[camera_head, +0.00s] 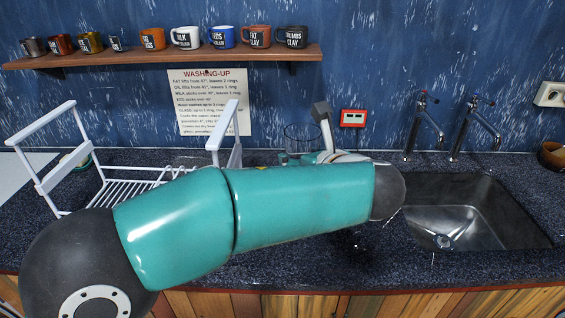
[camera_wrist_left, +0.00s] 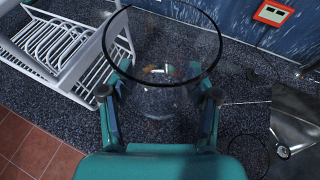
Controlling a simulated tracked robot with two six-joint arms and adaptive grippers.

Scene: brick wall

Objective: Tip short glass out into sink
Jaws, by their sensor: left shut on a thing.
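In the left wrist view the short glass (camera_wrist_left: 160,78) is clear, with a dark round rim toward the top of the picture. My left gripper (camera_wrist_left: 159,93) has its two fingers on either side of the glass and is shut on it, above the counter. I cannot tell whether the glass holds anything. In the head view my arm's teal link hides most of the gripper and the glass. The grey metal sink (camera_head: 478,222) is set in the counter at the right, with a drain at its bottom. It also shows at the right edge of the wrist view (camera_wrist_left: 296,124). My right gripper is not in view.
A white dish rack (camera_head: 62,152) stands on the dark counter (camera_head: 300,268) at the left. Two taps (camera_head: 422,122) rise behind the sink. A shelf (camera_head: 165,57) with several mugs hangs on the blue wall, above a washing-up notice (camera_head: 208,100). A bowl (camera_head: 552,156) sits at the far right.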

